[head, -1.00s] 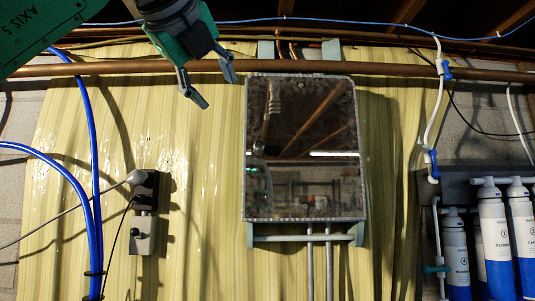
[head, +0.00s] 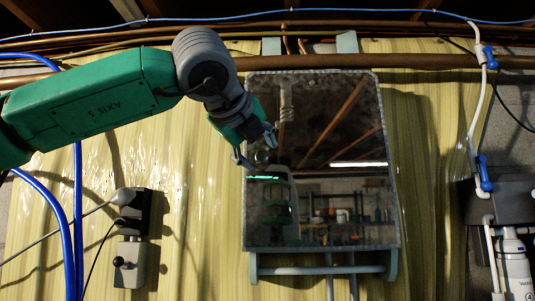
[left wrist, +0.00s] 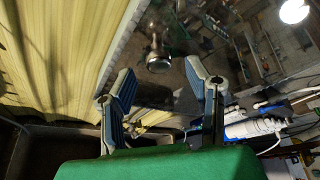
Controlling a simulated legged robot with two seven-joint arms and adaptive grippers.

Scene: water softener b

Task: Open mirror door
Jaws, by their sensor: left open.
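The mirror door (head: 330,215) has a mottled metal rim and fills the front of a wall cabinet in the head view. It looks flat against the cabinet, with no gap visible. My left gripper (head: 257,150) is at its left edge, about mid-height, fingers apart. In the left wrist view, the two fingers of my left gripper (left wrist: 162,82) are spread with nothing between their tips. My right gripper is not in view.
Yellow striped sheeting (head: 210,245) covers the wall. A pale towel bar (head: 320,270) runs below the cabinet. A switch box (head: 130,265) and blue hoses (head: 50,225) are at left. Pipes (head: 430,62) cross above, and a white filter (head: 515,265) stands at right.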

